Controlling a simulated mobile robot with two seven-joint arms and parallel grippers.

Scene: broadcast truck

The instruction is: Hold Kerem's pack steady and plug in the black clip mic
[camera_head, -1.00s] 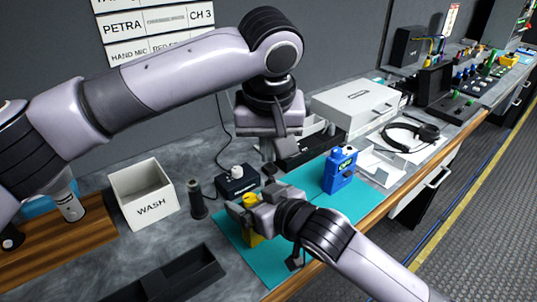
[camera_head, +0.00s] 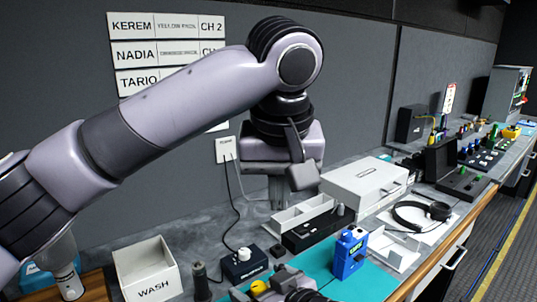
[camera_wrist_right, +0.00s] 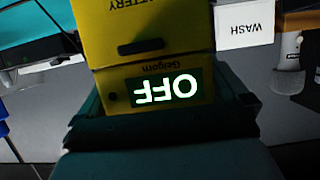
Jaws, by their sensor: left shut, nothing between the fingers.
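A wall label (camera_head: 165,27) pairs Kerem with a yellow pack and CH 2. The yellow pack (camera_head: 258,287) shows only its top at the bottom edge of the head view. In the right wrist view the pack (camera_wrist_right: 155,60) fills the middle, its display reading OFF upside down. My right gripper (camera_head: 283,280) is shut on the pack, its dark fingers on either side; most of it is cut off in the head view. My left gripper (camera_head: 279,198) is shut and empty, raised above the back of the bench. I cannot pick out the black clip mic.
A blue pack (camera_head: 349,255) stands on the teal mat (camera_head: 372,283), right of the yellow one. A black box with a white knob (camera_head: 243,264), a WASH bin (camera_head: 147,270), a white case (camera_head: 362,184) and headphones (camera_head: 422,214) crowd the bench.

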